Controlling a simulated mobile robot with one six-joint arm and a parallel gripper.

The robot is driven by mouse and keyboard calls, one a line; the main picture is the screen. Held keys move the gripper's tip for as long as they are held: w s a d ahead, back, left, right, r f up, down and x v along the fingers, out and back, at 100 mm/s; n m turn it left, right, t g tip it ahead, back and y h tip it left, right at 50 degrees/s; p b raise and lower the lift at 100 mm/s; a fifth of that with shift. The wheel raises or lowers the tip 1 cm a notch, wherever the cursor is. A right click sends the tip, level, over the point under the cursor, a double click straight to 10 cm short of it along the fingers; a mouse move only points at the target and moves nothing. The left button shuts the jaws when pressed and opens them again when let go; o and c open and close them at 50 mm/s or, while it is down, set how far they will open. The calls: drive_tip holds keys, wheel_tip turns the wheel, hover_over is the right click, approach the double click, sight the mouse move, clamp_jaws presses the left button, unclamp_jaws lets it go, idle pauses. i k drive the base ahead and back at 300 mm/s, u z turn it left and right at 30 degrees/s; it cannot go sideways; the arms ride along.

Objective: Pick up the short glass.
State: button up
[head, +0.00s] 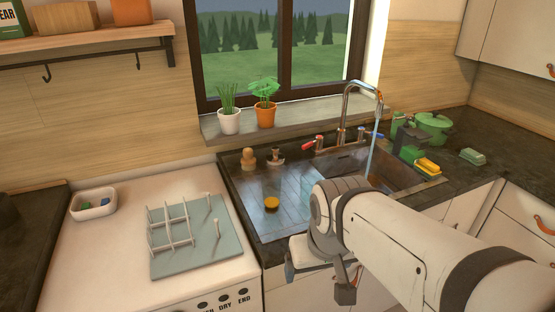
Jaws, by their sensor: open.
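A short clear glass (271,197) with an amber-yellow base stands upright on the ribbed metal drainboard left of the sink basin. My gripper (318,277) is in front of the counter edge, nearer the camera and to the right of the glass. It is apart from the glass. Its jaws are open and I see nothing held in them. My arm covers part of the counter front and the near side of the sink.
A tap (346,115) runs water into the basin. A wooden brush (248,159) and a small stopper-like item (276,155) stand behind the glass. A dish rack (182,234) sits on the white surface at left. Green cookware (433,127) stands at right.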

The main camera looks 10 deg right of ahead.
sight(308, 179)
drive_tip(key=u, duration=1.3)
drive_tip(key=k, duration=1.3)
drive_tip(key=z, duration=0.4)
drive_tip(key=i, duration=1.5)
drive_tip(key=z, duration=0.1)
